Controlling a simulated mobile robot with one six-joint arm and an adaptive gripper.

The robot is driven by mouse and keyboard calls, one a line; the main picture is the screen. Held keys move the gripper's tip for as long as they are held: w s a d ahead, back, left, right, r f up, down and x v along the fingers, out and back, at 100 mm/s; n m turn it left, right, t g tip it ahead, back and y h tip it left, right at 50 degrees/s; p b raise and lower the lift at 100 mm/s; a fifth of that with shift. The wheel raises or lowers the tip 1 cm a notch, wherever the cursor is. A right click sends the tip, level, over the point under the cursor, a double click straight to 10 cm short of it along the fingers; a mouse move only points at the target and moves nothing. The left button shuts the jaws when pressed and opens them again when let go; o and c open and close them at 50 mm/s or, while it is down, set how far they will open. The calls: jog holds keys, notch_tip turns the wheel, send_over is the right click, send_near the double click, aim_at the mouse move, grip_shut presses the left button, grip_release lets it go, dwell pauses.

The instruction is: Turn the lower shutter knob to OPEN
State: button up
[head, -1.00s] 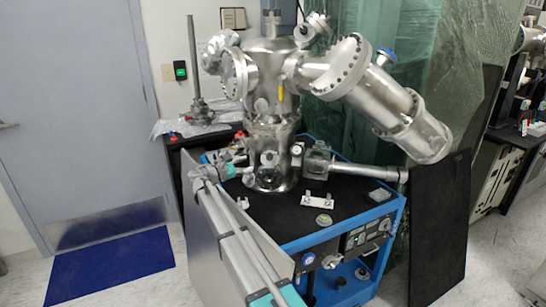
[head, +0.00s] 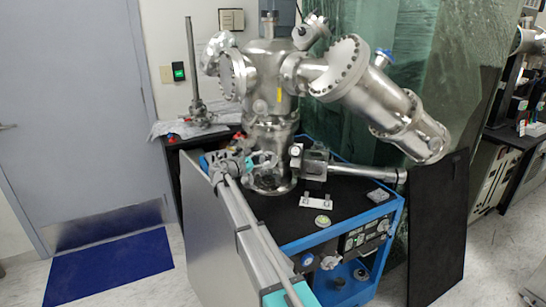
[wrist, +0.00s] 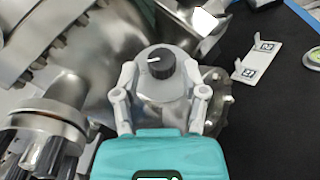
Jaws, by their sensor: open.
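A black round knob (wrist: 155,66) with a white pointer line sits on a grey rounded mount in the wrist view. The pointer line points to the left in that view. My gripper (wrist: 162,78) is open, with one finger on each side of the knob; I cannot tell whether either finger touches it. In the head view my gripper (head: 262,160) is at the lower front of the steel chamber (head: 270,95), and the knob cannot be made out there. No OPEN label is readable.
A flanged steel port (wrist: 50,45) and a port with dark bolts (wrist: 50,140) crowd the left of the wrist view. A white bracket plate (wrist: 257,60) lies on the black cart top (head: 345,205). A black panel (head: 437,230) stands at the cart's right.

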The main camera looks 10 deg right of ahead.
aim_at(267, 157)
jog(key=shift+x, duration=2.45)
jog(key=shift+c, duration=0.3)
grip_shut()
jog(key=shift+w, duration=0.1)
